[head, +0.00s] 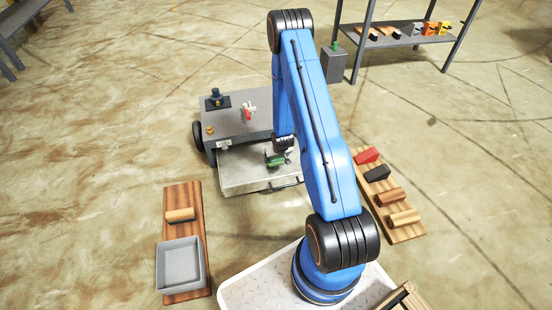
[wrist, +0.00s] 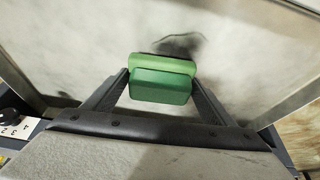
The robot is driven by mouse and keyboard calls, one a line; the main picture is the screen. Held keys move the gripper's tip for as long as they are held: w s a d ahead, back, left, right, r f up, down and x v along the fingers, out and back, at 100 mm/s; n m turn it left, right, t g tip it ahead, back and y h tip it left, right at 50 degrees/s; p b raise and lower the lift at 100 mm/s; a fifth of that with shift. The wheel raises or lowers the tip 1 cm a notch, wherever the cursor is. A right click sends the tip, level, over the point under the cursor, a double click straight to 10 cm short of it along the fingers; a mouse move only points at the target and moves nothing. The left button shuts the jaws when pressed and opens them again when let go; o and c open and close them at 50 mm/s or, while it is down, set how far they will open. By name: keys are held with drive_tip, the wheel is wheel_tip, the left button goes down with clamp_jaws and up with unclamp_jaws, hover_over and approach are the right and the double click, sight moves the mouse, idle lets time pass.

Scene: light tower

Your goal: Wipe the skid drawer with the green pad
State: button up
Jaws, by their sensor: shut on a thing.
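The green pad (wrist: 160,85) is a block with a lighter green layer along its far side. My gripper (wrist: 160,80) is shut on it, one finger on each side. In the head view the pad (head: 275,160) is over the open skid drawer (head: 240,174), a shallow grey tray pulled out from the skid. The drawer's pale floor (wrist: 80,40) fills much of the wrist view. A dark patch (wrist: 182,41) shows just beyond the pad; I cannot tell whether it is dirt or shadow. Whether the pad touches the floor is unclear.
The grey skid (head: 230,122) carries a red-handled valve (head: 248,112) and a dark fitting (head: 216,97). A board with several blocks (head: 405,235) lies right. A board with a grey bin (head: 181,266) lies left. A shelf (head: 400,38) stands behind.

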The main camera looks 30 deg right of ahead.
sight(271, 166)
drive_tip(key=shift+f, duration=1.05)
idle(0.4)
drive_tip(key=shift+a, duration=0.1)
drive_tip(key=shift+w+a+r, duration=0.1)
drive_tip(key=shift+w+a, duration=0.15)
drive_tip(key=shift+a, duration=0.55)
drive_tip(key=shift+w+a+r, duration=0.1)
drive_tip(key=shift+w+a, duration=0.1)
drive_tip(key=shift+a, duration=0.55)
drive_tip(key=shift+f, duration=0.2)
drive_tip(key=shift+s+d+f, duration=0.1)
drive_tip(key=shift+s+d, duration=0.2)
drive_tip(key=shift+d, duration=0.5)
drive_tip(key=shift+s+d+f, duration=0.1)
drive_tip(key=shift+s+d, duration=0.15)
drive_tip(key=shift+d, duration=0.55)
drive_tip(key=shift+c, duration=0.5)
drive_tip(key=shift+s+a, duration=0.15)
drive_tip(key=shift+s, duration=0.55)
drive_tip(key=shift+s+a, duration=0.15)
drive_tip(key=shift+s, duration=0.5)
drive_tip(key=shift+w+a+r, duration=0.1)
drive_tip(key=shift+w+a, duration=0.2)
drive_tip(key=shift+a, duration=0.6)
drive_tip(key=shift+w+a+r, duration=0.1)
drive_tip(key=shift+w+a, duration=0.2)
drive_tip(key=shift+a, duration=0.55)
drive_tip(key=shift+f, duration=0.1)
